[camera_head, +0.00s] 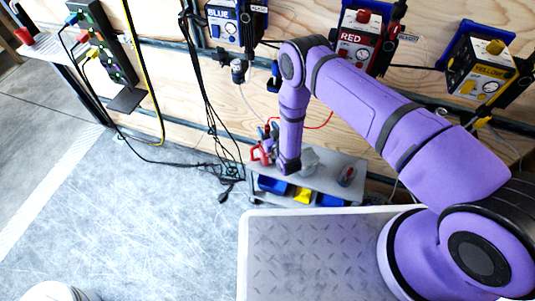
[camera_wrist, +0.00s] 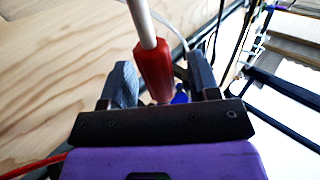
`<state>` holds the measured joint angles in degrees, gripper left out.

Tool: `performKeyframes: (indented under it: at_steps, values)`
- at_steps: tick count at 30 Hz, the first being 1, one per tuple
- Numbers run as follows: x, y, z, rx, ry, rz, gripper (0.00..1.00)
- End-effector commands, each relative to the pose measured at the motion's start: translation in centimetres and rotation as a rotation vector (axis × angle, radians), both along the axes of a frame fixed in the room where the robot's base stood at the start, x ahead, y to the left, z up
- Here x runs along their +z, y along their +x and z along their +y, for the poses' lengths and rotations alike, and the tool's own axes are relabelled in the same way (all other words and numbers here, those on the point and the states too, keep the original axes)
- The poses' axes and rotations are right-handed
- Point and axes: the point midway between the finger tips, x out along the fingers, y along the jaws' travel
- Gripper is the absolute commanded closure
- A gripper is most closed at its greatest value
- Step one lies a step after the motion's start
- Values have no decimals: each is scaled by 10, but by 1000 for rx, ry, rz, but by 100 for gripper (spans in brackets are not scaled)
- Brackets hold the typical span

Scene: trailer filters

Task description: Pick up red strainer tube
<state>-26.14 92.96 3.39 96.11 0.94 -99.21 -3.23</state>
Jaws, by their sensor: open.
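The red strainer tube (camera_wrist: 153,70) shows in the wrist view as a red, tapered piece with a pale tube rising from its top. It stands between the two dark fingers of my gripper (camera_wrist: 160,72), nearer the right finger. The fingers are apart, with a visible gap on the left side; I cannot tell whether the right finger touches it. The lower end of the red piece is hidden behind my gripper's dark front plate. In the head view my purple arm hides most of the gripper, and I cannot make out the strainer there.
A plywood wall carries blue (camera_head: 232,22), red (camera_head: 361,38) and yellow (camera_head: 482,70) units. A grey bench (camera_head: 325,178) holds a red tool (camera_head: 262,152) and has bins below. Black cables (camera_head: 205,95) hang at the left. The floor (camera_head: 150,220) is largely clear.

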Motion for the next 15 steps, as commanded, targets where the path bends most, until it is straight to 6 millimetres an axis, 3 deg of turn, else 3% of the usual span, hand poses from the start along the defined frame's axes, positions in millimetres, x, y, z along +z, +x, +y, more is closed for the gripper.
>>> performKeyframes:
  at_steps: [2, 3, 10, 15]
  values:
    - [0, 0, 0, 0, 0, 0, 44]
    - [0, 0, 0, 0, 0, 0, 49]
    - [0, 0, 0, 0, 0, 1, 100]
    - [0, 0, 0, 0, 0, 0, 100]
